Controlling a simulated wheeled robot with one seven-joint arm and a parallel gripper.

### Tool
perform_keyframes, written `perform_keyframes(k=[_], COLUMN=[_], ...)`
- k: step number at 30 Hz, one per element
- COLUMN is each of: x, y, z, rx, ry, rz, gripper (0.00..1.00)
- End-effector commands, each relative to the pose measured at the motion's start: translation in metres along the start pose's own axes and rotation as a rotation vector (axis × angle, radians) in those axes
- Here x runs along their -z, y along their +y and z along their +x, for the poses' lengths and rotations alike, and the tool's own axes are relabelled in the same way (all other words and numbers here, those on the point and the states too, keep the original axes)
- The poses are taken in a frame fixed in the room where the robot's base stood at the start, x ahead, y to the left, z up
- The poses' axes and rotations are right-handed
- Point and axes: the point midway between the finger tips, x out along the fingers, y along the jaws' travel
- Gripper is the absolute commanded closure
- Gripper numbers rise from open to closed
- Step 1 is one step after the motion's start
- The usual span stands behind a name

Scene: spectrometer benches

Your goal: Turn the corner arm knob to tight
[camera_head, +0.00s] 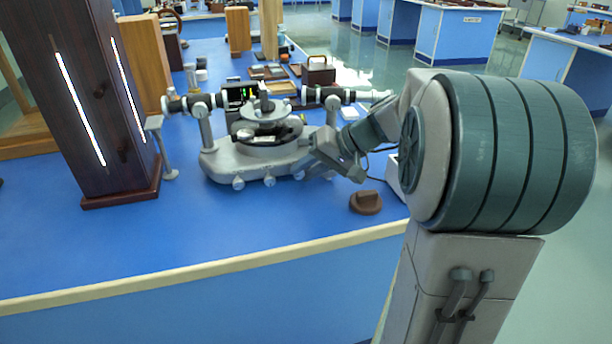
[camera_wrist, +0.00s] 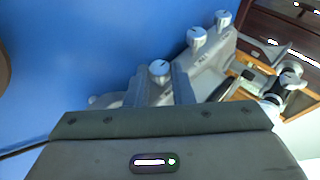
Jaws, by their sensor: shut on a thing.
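The spectrometer (camera_head: 222,165) stands on the blue bench, a grey cast base with a round table and two horizontal tubes. Several small pale knobs line its near edge. My gripper (camera_head: 316,167) reaches in from the right at the base's right end, low by the knobs. In the wrist view my gripper (camera_wrist: 163,77) has its two grey fingers on either side of a round knob (camera_wrist: 159,68) with a dark mark on its pale face. It is shut on this knob. Two similar knobs, one (camera_wrist: 196,37) nearer and one (camera_wrist: 222,18) farther along the base, are apart from the fingers.
A tall dark wooden case (camera_head: 85,95) with lit slits stands left of the spectrometer. A brown knob-shaped block (camera_head: 366,202) lies in front of my gripper. The bench's pale front edge (camera_head: 200,271) is near. The blue top at front left is clear.

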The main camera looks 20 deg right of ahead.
Motion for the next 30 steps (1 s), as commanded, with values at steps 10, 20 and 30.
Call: perform_keyframes(k=[10,20,30], x=[0.0002,0.0001,0.0005], y=[0.0002,0.0002,0.0003], z=[-0.0004,-0.0002,-0.0055], rx=[0.033,0.032,0.031], ry=[0.0,0.0,0.001], rz=[0.014,0.014,0.014], gripper=[1.0,0.57,0.57])
